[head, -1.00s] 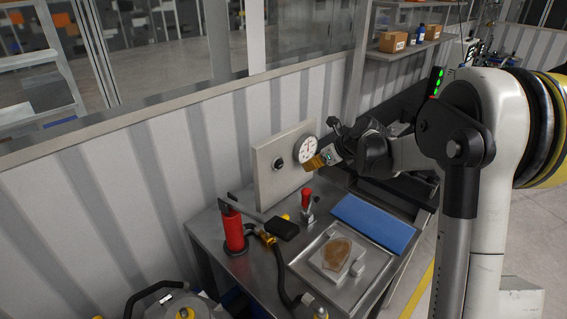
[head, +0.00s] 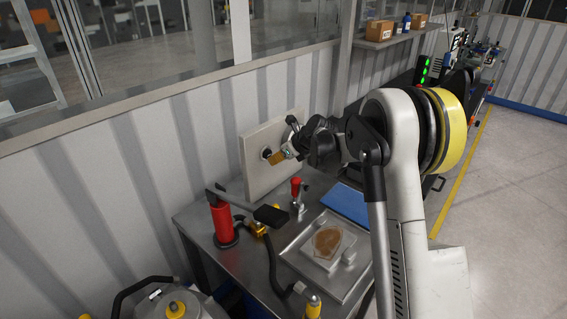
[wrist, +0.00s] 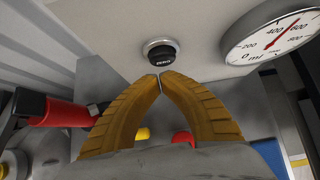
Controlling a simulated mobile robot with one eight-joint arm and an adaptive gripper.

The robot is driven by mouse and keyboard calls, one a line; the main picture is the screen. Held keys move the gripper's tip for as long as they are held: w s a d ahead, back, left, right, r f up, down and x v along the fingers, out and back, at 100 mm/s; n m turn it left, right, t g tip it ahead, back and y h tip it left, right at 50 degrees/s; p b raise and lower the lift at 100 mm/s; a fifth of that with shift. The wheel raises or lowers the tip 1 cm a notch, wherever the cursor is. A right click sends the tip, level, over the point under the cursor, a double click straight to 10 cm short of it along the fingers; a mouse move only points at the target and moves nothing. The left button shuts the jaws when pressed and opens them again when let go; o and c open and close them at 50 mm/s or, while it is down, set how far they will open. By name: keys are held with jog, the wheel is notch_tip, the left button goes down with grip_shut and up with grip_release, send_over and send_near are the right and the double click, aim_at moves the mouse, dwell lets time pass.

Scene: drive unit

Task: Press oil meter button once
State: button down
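The oil meter is an upright pale panel (head: 252,185) on the metal bench, with a round dial and a black button. In the wrist view the black button (wrist: 161,54) sits in a metal ring at the top middle. The white dial (wrist: 272,37) is to its right, its red needle between 400 and 600. My gripper (wrist: 159,78) has its ridged tan fingers shut with tips together, empty, just below the button in the picture. Whether they touch it cannot be told. In the head view my gripper (head: 275,158) is in front of the panel and hides most of the dial.
A red hand pump (head: 222,222) with a black lever stands left on the bench. A corrugated wall is behind.

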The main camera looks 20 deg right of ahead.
jog(key=shift+w+a, duration=0.3)
jog(key=shift+w, duration=0.1)
